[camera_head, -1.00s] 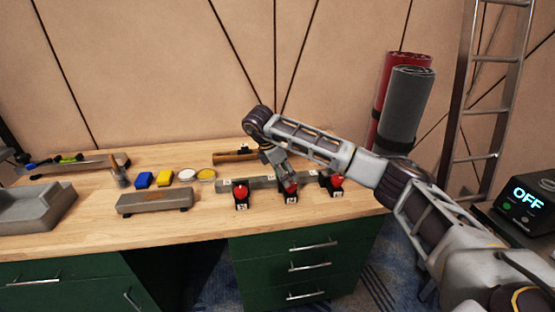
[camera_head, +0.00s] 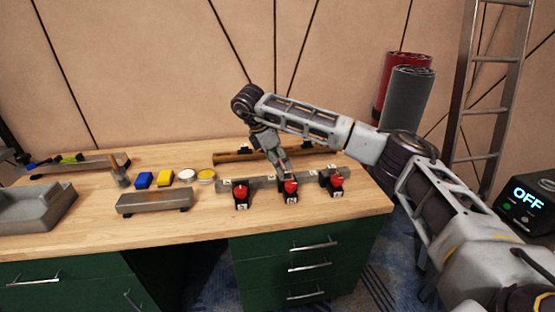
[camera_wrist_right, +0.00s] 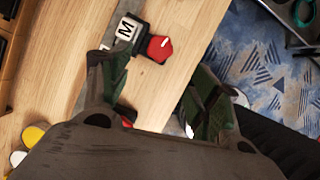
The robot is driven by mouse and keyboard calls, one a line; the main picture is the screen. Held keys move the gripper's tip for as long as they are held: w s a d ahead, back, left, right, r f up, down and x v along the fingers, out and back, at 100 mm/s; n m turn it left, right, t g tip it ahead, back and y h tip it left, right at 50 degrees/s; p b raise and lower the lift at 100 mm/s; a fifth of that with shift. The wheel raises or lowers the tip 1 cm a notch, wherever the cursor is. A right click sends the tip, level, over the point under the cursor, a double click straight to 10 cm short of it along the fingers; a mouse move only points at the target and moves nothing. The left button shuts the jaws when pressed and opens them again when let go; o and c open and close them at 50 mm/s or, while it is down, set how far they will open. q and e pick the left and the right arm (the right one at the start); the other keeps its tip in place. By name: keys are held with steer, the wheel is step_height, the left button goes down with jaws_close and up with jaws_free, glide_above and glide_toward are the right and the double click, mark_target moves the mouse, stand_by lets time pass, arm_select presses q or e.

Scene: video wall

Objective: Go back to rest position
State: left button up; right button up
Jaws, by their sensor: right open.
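My right gripper (camera_head: 284,171) hangs from my right arm just above and behind the middle red knob (camera_head: 291,187) on the table. In the right wrist view its two fingers (camera_wrist_right: 162,88) are spread apart with nothing between them. A red knob (camera_wrist_right: 159,48) lies ahead of the fingertips there, beside a white tile marked M (camera_wrist_right: 127,29). My left gripper is not in view.
A left red knob (camera_head: 240,190) and a right red knob (camera_head: 337,182) stand along a grey rail on the wooden table (camera_head: 90,222). Rolled mats (camera_head: 408,100) and a ladder (camera_head: 487,80) stand behind my arm. A box reading OFF (camera_head: 527,200) is at right.

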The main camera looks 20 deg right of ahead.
steer(key=shift+a+r, duration=0.1)
steer(key=shift+r, duration=0.2)
stand_by(0.4)
